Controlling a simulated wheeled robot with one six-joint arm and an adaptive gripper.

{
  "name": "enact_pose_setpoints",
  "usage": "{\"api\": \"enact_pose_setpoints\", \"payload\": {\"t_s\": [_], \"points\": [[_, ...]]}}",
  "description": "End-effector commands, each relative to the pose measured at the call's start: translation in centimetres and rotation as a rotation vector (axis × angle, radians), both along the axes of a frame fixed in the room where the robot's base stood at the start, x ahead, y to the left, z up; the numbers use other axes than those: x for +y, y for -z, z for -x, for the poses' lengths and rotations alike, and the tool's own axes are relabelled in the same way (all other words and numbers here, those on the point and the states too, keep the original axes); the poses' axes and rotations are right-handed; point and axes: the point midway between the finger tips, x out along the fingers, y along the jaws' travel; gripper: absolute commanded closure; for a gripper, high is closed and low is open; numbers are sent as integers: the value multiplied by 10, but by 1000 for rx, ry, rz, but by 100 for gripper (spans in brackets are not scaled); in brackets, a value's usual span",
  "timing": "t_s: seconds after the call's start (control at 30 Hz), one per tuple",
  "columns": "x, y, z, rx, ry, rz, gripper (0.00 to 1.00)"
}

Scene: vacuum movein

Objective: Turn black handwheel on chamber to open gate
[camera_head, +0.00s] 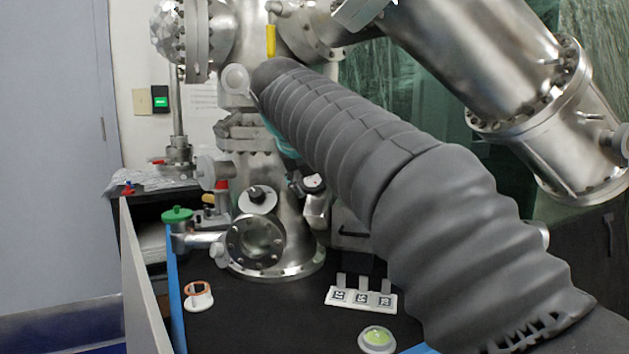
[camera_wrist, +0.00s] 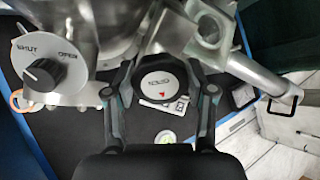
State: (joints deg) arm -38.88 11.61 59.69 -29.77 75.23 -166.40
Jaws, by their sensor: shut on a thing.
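In the head view my grey-sleeved arm reaches to the metal chamber (camera_head: 285,225) and hides most of the gripper and handwheel. A white dial with a black knob (camera_wrist: 45,76), marked SHUT and OPEN, sits left of the gripper. It also shows low on the chamber in the head view (camera_head: 258,198). The gate is not clearly visible.
A round window flange (camera_head: 255,243) and a green-capped valve (camera_head: 177,214) stand left of my arm. A white marker stand (camera_head: 361,298), a green-topped disc (camera_head: 377,340) and a white-and-orange ring piece (camera_head: 198,296) rest on the black tabletop. A large metal tube (camera_head: 480,60) hangs upper right.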

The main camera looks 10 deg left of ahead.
Motion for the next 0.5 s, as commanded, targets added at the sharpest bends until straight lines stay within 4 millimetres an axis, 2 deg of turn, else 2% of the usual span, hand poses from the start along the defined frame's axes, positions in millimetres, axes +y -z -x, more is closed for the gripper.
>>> {"api": "enact_pose_setpoints", "payload": {"t_s": [0.03, 0.37, 0.4, 0.5], "points": [[0, -5, -1, -11, -4, -3, 80], [0, -4, -1, -11, -5, -3, 80], [0, -4, -1, -11, -5, -3, 40], [0, -4, 0, -8, -4, 0, 20]]}}
